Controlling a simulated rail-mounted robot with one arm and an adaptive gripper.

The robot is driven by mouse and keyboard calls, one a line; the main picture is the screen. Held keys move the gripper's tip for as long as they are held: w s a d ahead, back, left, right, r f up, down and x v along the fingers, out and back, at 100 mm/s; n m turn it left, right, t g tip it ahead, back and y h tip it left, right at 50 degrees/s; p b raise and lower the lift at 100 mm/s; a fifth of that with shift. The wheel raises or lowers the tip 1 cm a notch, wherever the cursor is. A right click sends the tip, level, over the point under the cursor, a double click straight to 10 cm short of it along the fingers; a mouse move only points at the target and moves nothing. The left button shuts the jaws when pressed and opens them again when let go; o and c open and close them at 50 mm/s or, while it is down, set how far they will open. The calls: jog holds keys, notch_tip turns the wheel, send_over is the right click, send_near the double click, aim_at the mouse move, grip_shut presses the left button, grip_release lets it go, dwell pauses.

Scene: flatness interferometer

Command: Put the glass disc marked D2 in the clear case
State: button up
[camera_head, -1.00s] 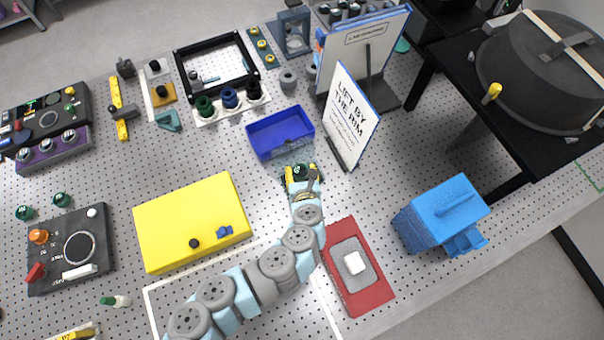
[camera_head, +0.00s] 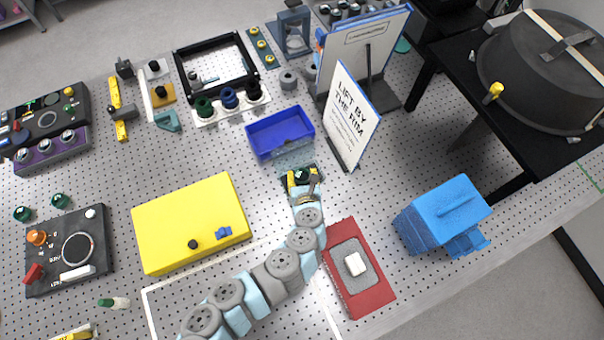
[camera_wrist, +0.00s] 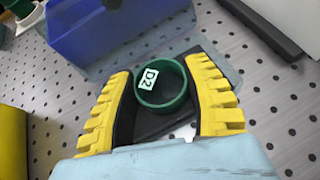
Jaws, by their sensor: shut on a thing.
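The glass disc marked D2 (camera_wrist: 150,78) has a green rim and a white label, and shows in the wrist view between my yellow fingers. My gripper (camera_wrist: 162,84) is shut on it by the rim; it also shows in the head view (camera_head: 303,177). The clear case (camera_wrist: 205,52) appears as a see-through pane with a dark base under and around the disc. In the head view its clear part (camera_head: 292,157) lies just behind my gripper, before the blue bin. I cannot tell whether the disc touches the dark base.
The open blue bin (camera_head: 281,130) stands close behind my gripper. A sign reading "LIFT BY THE RIM" (camera_head: 352,117) stands to the right. A yellow box (camera_head: 185,215) lies to the left, and a red-edged pad (camera_head: 372,292) is nearer, right of my arm.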

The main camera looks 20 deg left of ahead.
jog(key=o, duration=1.1)
jog(key=shift+r, duration=0.2)
jog(key=shift+s+d+r, duration=0.2)
jog(key=shift+s+r, duration=0.1)
jog(key=shift+s, duration=0.25)
jog(key=shift+p+v, duration=0.4)
jog(key=shift+v, duration=4.9)
jog(key=shift+w+d+f, duration=0.1)
jog(key=shift+d, duration=0.15)
